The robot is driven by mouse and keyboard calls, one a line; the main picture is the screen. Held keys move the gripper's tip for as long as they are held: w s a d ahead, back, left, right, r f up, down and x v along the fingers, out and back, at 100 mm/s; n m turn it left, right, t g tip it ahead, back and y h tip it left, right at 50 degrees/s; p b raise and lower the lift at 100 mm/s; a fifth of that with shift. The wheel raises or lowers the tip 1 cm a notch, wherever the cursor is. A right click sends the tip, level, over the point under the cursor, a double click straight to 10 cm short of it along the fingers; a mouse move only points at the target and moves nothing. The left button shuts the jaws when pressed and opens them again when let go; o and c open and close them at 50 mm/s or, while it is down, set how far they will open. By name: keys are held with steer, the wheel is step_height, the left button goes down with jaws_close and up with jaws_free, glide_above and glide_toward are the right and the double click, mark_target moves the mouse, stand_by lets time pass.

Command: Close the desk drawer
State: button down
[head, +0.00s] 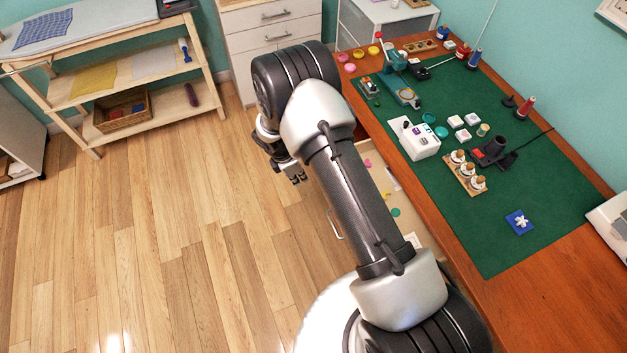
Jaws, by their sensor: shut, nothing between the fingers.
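The desk (522,262) is brown wood with a green mat on top. Its drawer (371,184) is pulled open on the desk's left side, with small pink, yellow and teal items inside. The drawer's handle (334,224) shows at its left front edge. My arm crosses over the drawer and hides much of it. My gripper (298,178) hangs above the floor, left of the drawer front and beyond the handle. It is shut and empty, and appears apart from the drawer.
The desktop holds a white box device (416,139), a wooden rack with several bottles (465,173) and a blue piece with a white flower (519,222). A white cabinet (268,42) stands behind. A wooden shelf (120,85) is at far left. The floor (170,235) is clear.

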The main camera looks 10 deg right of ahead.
steer(key=w+d+f+b, duration=0.1)
steer(key=d+f+b, duration=0.2)
steer(key=d+f, duration=0.3)
steer(key=shift+a+x, duration=0.3)
steer(key=shift+x, duration=1.6)
steer(key=w+d+b, duration=0.1)
steer(key=d, duration=0.5)
steer(key=w+d+b, duration=0.1)
steer(key=d, duration=0.6)
steer(key=w+d+b, duration=0.1)
steer(key=d, duration=0.5)
steer(key=shift+w+d, duration=0.25)
steer(key=shift+w, duration=0.15)
steer(key=shift+a, duration=0.1)
